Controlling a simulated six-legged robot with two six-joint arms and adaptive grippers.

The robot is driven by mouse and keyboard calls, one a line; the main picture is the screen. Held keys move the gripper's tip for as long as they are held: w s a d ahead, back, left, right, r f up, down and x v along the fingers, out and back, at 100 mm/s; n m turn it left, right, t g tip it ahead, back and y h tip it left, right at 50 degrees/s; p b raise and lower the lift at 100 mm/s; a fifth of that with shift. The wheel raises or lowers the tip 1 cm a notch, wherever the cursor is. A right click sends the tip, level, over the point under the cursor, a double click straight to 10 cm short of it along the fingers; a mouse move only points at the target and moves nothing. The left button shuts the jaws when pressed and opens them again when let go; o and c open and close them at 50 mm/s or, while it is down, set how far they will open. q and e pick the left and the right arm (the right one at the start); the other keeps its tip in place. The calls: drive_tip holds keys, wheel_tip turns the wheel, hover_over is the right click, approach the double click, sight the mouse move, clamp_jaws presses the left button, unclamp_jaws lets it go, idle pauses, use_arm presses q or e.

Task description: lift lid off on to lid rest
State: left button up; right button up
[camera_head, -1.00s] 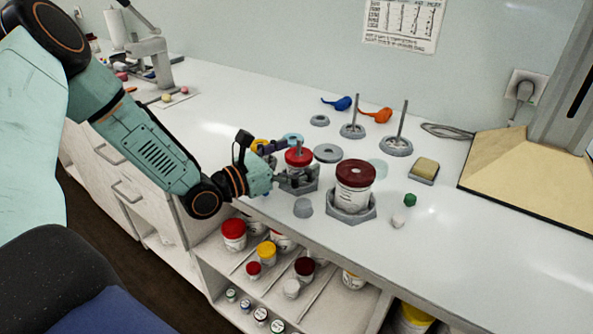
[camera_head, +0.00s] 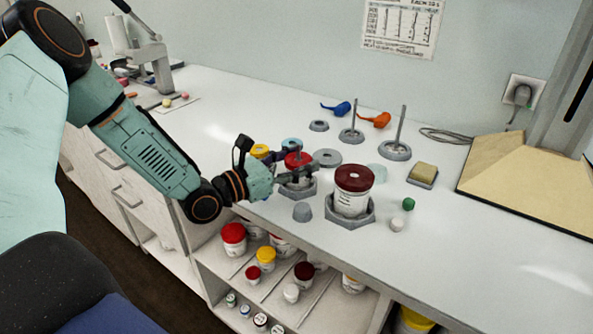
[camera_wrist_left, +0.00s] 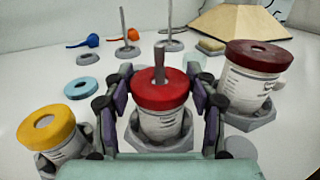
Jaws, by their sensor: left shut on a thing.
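My left gripper (camera_head: 295,169) is shut on this red lid, with a finger on each side. In the left wrist view the red lid (camera_wrist_left: 160,90) is between the purple finger pads, and the white jar (camera_wrist_left: 165,125) shows directly below it. I see no clear gap between lid and jar. A grey flat ring (camera_head: 327,158) lies just behind the jar; I cannot tell whether it is the lid rest. My right gripper is out of view.
A larger jar with a dark red lid (camera_head: 354,178) stands close on the right. A yellow-lidded jar (camera_wrist_left: 47,127) is close on the left, with a blue ring (camera_wrist_left: 82,87) behind it. Two upright rods on round bases (camera_head: 395,150) stand further back.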

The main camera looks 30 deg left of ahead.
sight(298, 144)
use_arm(q)
drive_tip(key=shift+c, duration=0.5)
drive_tip(key=shift+w+r+p, duration=0.1)
drive_tip(key=shift+r+p, duration=0.1)
drive_tip(key=shift+p, duration=0.1)
drive_tip(key=shift+r+p, duration=0.3)
drive_tip(key=shift+r, duration=0.1)
drive_tip(key=shift+r, duration=0.2)
drive_tip(key=shift+r+p, duration=0.2)
drive_tip(key=shift+p, duration=0.25)
drive_tip(key=shift+r+p, duration=1.85)
drive_tip(key=shift+r, duration=0.2)
drive_tip(key=s+p, duration=0.5)
drive_tip(key=s, duration=0.2)
drive_tip(key=shift+a+p, duration=0.3)
drive_tip(key=shift+p, duration=0.05)
